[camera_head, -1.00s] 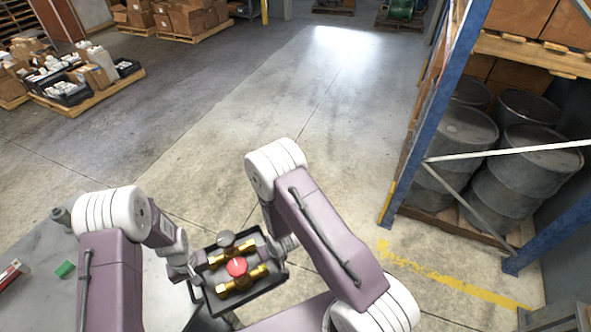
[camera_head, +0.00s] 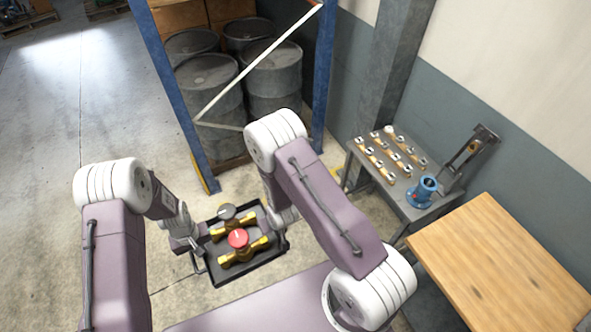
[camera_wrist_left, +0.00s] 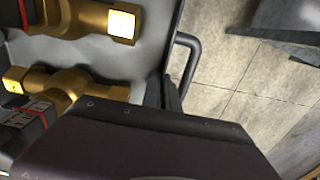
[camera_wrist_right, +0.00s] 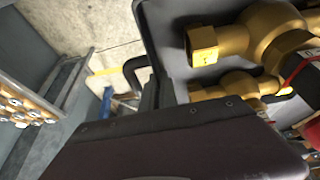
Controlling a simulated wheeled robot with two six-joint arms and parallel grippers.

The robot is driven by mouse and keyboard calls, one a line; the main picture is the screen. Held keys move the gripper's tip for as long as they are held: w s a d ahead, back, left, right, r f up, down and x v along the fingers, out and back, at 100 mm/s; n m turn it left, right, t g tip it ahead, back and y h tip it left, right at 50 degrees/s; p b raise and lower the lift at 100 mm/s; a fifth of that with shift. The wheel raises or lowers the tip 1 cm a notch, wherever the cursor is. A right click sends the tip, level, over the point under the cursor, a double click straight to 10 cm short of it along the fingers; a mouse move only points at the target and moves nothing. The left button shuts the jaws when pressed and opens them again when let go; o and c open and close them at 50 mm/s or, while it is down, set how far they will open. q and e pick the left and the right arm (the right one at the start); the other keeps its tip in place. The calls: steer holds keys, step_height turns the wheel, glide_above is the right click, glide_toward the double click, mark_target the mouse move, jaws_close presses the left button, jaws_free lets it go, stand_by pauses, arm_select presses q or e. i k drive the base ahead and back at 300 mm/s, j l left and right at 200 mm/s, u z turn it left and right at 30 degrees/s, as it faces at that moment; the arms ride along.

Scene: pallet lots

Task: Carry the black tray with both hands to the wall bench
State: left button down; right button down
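The black tray (camera_head: 229,276) holds two brass valves, one with a red handwheel (camera_head: 238,238) and one with a grey handwheel (camera_head: 227,212). It hangs above the floor between my arms and looks about level. My left gripper (camera_head: 195,249) is at its left end; in the left wrist view the fingers (camera_wrist_left: 167,92) close on the bar handle (camera_wrist_left: 190,45). My right gripper (camera_head: 277,222) is at the right end, its fingers (camera_wrist_right: 152,92) closed on the other handle (camera_wrist_right: 134,70). By the wall stand a grey bench (camera_head: 413,212) and a wooden-topped bench (camera_head: 495,262).
The grey bench carries rows of brass fittings (camera_head: 377,158) and a blue flanged part (camera_head: 424,191). A blue rack upright (camera_head: 172,95) and dark drums (camera_head: 215,85) stand ahead. Open floor (camera_head: 60,150) lies to the left.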

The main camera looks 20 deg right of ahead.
mark_target(480, 266)
steer(key=l+z, duration=0.3)
steer(key=z, duration=0.2)
steer(key=l+z, duration=0.3)
steer(key=z, duration=0.15)
steer(key=i+l+z, duration=0.15)
steer(key=z, duration=0.35)
steer(key=i+l+z, duration=0.15)
steer(key=l+z, duration=0.15)
steer(key=z, duration=0.2)
steer(key=i+l+z, duration=0.2)
steer(key=z, duration=0.25)
steer(key=i+l+z, duration=0.1)
steer(key=z, duration=0.4)
steer(key=i+j, duration=0.05)
